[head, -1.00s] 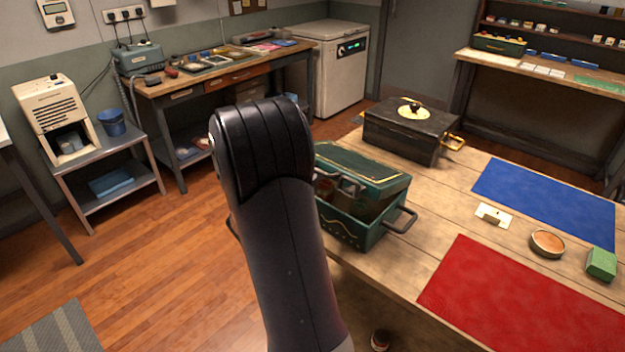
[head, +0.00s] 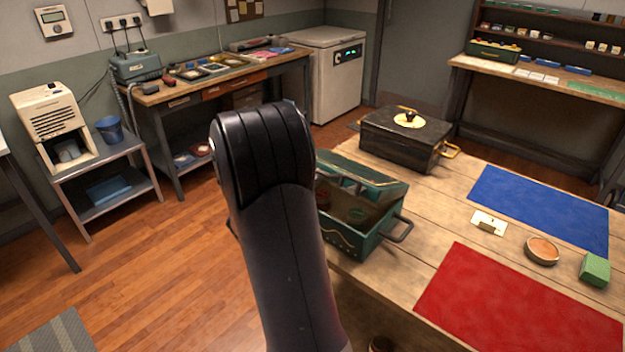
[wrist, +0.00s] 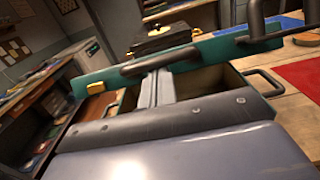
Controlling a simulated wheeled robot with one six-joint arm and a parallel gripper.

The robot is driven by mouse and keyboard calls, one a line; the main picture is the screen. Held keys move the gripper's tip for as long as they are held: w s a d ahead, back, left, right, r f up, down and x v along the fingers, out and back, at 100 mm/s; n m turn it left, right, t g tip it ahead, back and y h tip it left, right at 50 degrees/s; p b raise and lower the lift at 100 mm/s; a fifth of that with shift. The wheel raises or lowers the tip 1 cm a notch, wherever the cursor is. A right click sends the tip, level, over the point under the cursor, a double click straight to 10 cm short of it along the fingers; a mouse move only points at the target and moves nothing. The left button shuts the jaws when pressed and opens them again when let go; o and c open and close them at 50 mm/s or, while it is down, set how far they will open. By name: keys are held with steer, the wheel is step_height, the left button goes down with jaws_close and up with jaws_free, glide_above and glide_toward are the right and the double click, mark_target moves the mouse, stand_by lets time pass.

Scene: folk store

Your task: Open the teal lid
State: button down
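The teal lid (head: 372,170) stands raised and tilted back on its chest (head: 374,242), with the dark inside showing. My arm hides the chest's left part and my gripper in the head view. In the wrist view the lid (wrist: 215,50) crosses as a teal band with a dark bar handle (wrist: 162,62). My gripper's pale fingers (wrist: 155,78) lie close together over the open chest, their tips at or just below that handle. I see nothing held between them. The chest's right side handle (wrist: 264,82) is clear of the fingers.
A black box (head: 400,140) with a pale round plate stands behind the chest. A red mat (head: 515,305), blue mat (head: 540,205), pale card (head: 488,223), round dish (head: 542,250) and green block (head: 595,269) lie on the table (head: 420,258) to the right.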

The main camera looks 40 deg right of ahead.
steer(key=shift+d+r+p, duration=0.3)
steer(key=shift+r+p, duration=0.1)
steer(key=shift+r, duration=0.2)
steer(key=shift+d+r+p, duration=0.3)
steer(key=shift+r+p, duration=0.1)
steer(key=shift+r, duration=0.2)
steer(key=shift+w+d+r+p, duration=0.1)
steer(key=shift+d+r+p, duration=0.6)
steer(key=shift+r, duration=0.35)
steer(key=a, duration=1.1)
steer(key=shift+s, duration=0.45)
steer(key=shift+d, duration=0.15)
